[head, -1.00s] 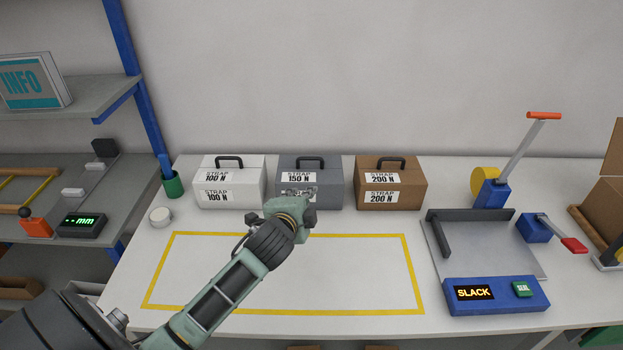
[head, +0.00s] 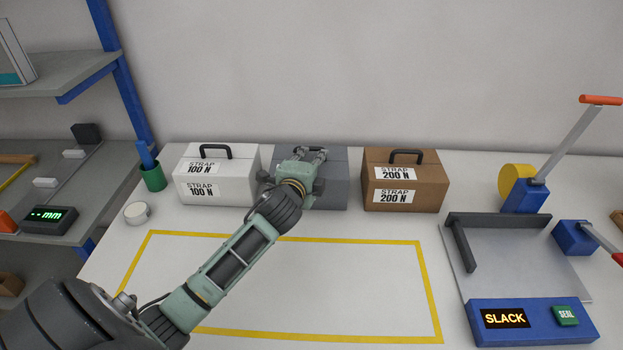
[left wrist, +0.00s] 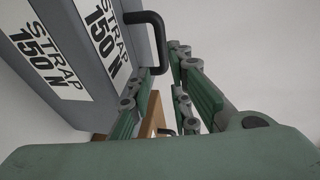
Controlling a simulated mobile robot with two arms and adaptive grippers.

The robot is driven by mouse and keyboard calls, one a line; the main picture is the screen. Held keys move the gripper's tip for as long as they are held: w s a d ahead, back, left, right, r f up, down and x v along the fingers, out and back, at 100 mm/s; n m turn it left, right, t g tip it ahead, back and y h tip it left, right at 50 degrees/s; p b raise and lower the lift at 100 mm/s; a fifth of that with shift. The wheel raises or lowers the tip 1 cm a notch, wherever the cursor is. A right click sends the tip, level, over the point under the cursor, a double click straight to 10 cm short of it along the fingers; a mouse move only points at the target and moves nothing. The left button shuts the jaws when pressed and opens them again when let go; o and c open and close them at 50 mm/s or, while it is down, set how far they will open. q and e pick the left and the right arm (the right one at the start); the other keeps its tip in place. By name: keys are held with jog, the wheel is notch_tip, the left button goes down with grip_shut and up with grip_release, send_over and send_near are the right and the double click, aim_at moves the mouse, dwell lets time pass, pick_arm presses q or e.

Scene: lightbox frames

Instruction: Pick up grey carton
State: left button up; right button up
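The grey carton (head: 335,182) stands on the table between the white and brown cartons. My left gripper (head: 310,154) is at its top, and my wrist hides much of its front and label. In the left wrist view the grey carton (left wrist: 40,88) shows its "STRAP 150 N" labels and black handle (left wrist: 160,30). The fingers of my left gripper (left wrist: 164,62) are apart, with the handle's near end at the gap between their tips. I cannot tell whether they touch it. My right gripper is not in view.
The white carton (head: 217,176) and brown carton (head: 405,181) stand close on either side. A yellow outline (head: 300,239) marks clear table in front. A sealing device with a "SLACK" display (head: 505,318) stands at the right. A green cup (head: 153,178) is at the left.

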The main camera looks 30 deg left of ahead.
aim_at(315, 150)
pick_arm(q)
jog(key=shift+w+a, duration=0.2)
jog(key=shift+w, duration=0.4)
jog(key=shift+w+a+p, duration=0.3)
jog(key=shift+w+p, duration=0.1)
jog(key=shift+w, duration=0.05)
jog(key=shift+p+x, duration=0.4)
jog(key=shift+x, duration=1.65)
jog(key=shift+a+f, duration=0.1)
jog(key=shift+a, duration=0.1)
jog(key=shift+c, duration=0.3)
jog(key=c, duration=0.3)
grip_shut()
jog(key=shift+s+f, duration=0.1)
jog(key=shift+f, duration=0.05)
jog(key=shift+r, duration=0.3)
